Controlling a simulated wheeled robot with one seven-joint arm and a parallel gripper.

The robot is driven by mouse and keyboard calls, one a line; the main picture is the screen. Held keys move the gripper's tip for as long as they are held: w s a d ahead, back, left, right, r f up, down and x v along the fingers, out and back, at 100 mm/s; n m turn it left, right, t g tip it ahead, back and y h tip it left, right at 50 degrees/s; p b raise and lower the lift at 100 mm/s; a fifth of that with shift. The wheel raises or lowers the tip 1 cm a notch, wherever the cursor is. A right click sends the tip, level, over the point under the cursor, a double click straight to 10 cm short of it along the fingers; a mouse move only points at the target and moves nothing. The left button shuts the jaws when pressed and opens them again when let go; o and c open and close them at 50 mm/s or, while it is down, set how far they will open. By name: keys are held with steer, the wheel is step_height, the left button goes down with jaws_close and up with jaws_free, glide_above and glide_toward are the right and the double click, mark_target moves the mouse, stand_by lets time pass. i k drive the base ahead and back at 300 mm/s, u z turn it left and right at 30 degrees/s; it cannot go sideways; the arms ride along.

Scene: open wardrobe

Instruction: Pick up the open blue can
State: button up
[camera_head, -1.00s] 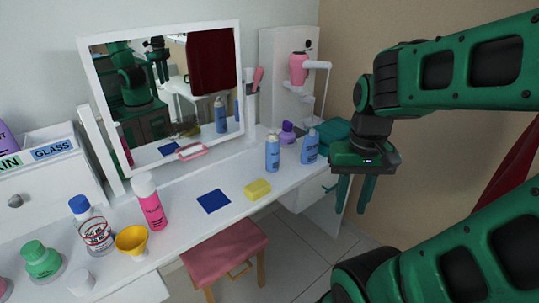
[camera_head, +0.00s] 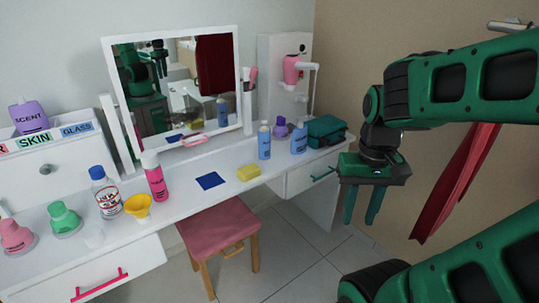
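Two blue cans stand upright on the white dressing table, to the right of the mirror. One blue can (camera_head: 264,142) is nearer the sponge, and the other blue can (camera_head: 299,139) is just to its right. They are too small for me to tell which one is open. My gripper (camera_head: 361,208) hangs to the right of both cans, pointing down, in front of the table's right end. Its two fingers are apart with nothing between them. It touches neither can.
A purple bottle (camera_head: 281,127) stands behind and between the cans. A teal case (camera_head: 326,131) lies right of them. A yellow sponge (camera_head: 248,173) and blue cloth (camera_head: 210,181) lie left. A pink stool (camera_head: 217,228) stands in front; a red cloth (camera_head: 458,180) hangs at right.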

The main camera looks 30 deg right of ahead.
mark_target(264, 131)
steer(key=z, duration=0.05)
steer(key=k, duration=1.05)
steer(key=z, duration=0.3)
steer(key=i, duration=1.5)
